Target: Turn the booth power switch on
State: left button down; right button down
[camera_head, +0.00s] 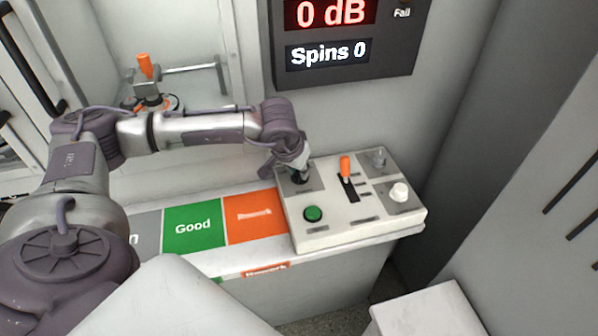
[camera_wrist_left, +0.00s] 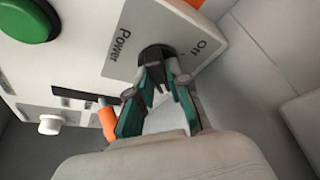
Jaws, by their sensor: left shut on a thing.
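The power switch (camera_head: 300,179) is a dark round knob at the back left corner of the white control box (camera_head: 330,239). In the left wrist view the knob (camera_wrist_left: 152,52) sits on a grey plate marked "Power" and "Off". My left gripper (camera_head: 293,164) reaches down to it from above. In the wrist view its green-padded fingers (camera_wrist_left: 160,78) are closed on the knob and hide part of it. The knob's pointing direction cannot be made out. My right gripper is not in view.
A display (camera_head: 330,50) above reads "0 dB" and "Spins 0". Green "Good" (camera_head: 193,229) and orange (camera_head: 254,216) panels lie left of the box.

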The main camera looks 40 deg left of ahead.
pick_arm(q)
jog(key=shift+r, duration=0.1)
dwell(0.3)
jog(key=c, duration=1.1)
grip_release()
jog(key=v, duration=1.2)
jog(key=shift+s, duration=0.1)
